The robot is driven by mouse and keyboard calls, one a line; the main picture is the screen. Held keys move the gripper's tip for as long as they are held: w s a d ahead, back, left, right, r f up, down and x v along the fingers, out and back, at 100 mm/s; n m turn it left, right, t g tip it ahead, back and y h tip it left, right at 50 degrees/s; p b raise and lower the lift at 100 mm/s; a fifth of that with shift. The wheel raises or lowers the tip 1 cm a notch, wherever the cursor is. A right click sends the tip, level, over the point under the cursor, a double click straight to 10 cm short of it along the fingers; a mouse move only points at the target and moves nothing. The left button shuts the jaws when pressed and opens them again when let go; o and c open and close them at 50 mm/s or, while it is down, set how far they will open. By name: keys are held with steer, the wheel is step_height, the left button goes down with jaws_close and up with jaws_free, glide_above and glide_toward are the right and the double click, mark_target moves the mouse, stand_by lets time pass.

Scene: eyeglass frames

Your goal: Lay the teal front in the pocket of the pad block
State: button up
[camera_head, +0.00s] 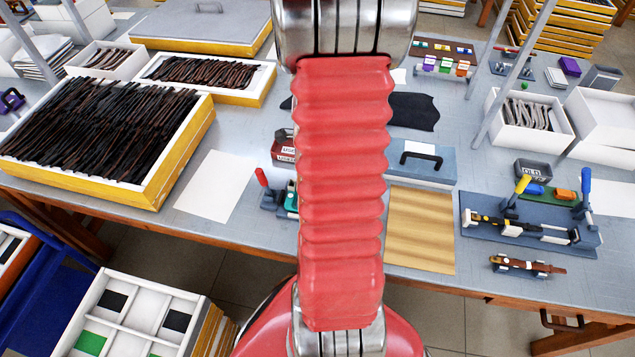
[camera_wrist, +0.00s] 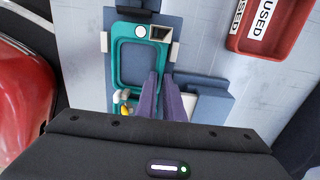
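The teal front (camera_wrist: 117,60), a glossy rim with rounded corners around a wide opening, shows in the wrist view over the blue-grey pad block (camera_wrist: 107,42). A bit of teal (camera_head: 291,197) shows in the head view beside a red-handled clamp. My gripper (camera_wrist: 161,74) has two purple fingers close together, their tips at the rim's lower right. A narrow gap shows between them; whether they grip the rim is unclear. The front's lower part is hidden behind my gripper. I cannot tell whether the front is seated in the pocket or held above it.
The red clamp handle (camera_head: 262,178) stands just left of the block. A red bin labelled USED (camera_wrist: 270,28) is at the upper right in the wrist view. A white sheet (camera_head: 214,186) lies left; a striped wooden mat (camera_head: 420,230) lies right. My arm covers the middle.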

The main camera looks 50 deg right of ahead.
steer(key=o, duration=0.5)
steer(key=shift+r, duration=0.2)
steer(key=shift+r, duration=3.3)
